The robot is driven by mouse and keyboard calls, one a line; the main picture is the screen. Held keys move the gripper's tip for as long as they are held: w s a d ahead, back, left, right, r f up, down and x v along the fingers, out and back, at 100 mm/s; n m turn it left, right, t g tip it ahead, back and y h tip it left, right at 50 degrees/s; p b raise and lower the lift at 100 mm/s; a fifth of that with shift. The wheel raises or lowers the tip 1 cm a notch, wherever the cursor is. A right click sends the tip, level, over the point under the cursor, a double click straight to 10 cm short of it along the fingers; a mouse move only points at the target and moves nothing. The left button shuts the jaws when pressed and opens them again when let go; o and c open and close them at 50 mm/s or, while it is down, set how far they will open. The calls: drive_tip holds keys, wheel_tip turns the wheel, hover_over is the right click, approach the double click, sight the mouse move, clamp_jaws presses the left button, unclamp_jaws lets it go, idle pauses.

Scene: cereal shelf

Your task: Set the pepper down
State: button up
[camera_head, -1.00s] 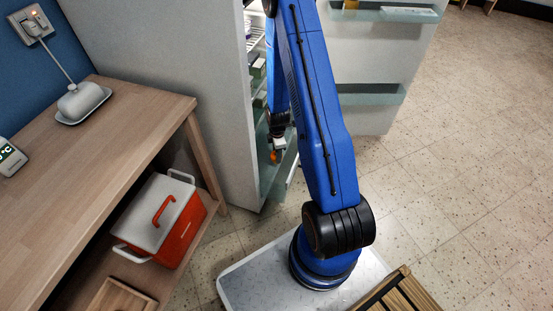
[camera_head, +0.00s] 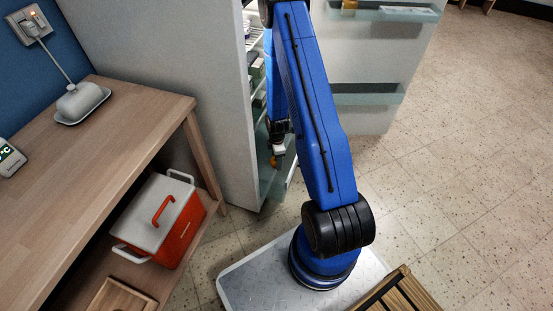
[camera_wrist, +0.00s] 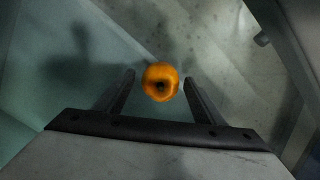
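The pepper (camera_wrist: 161,82) is orange and round, with a dark hollow at its centre. In the wrist view it sits between the tips of my gripper (camera_wrist: 160,78), with a narrow gap on each side. The fingers are apart and do not appear to touch it. In the head view my gripper (camera_head: 279,151) points down inside the open fridge, low down, over a pale glassy drawer (camera_head: 279,186). The pepper shows there as a small orange patch (camera_head: 274,161) just under the fingers. I cannot tell how firmly the pepper rests on the surface below.
The fridge's side wall (camera_head: 185,85) stands left of my arm, and its open door (camera_head: 375,60) with shelves is on the right. A wooden table (camera_head: 95,150) with a butter dish (camera_head: 82,101) is at left. A red cooler box (camera_head: 163,222) sits on its lower shelf.

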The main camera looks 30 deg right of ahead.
drive_tip(key=shift+r, duration=0.1)
wheel_tip(320, 180, up, 12)
drive_tip(key=shift+s, duration=0.2)
idle(0.6)
idle(0.5)
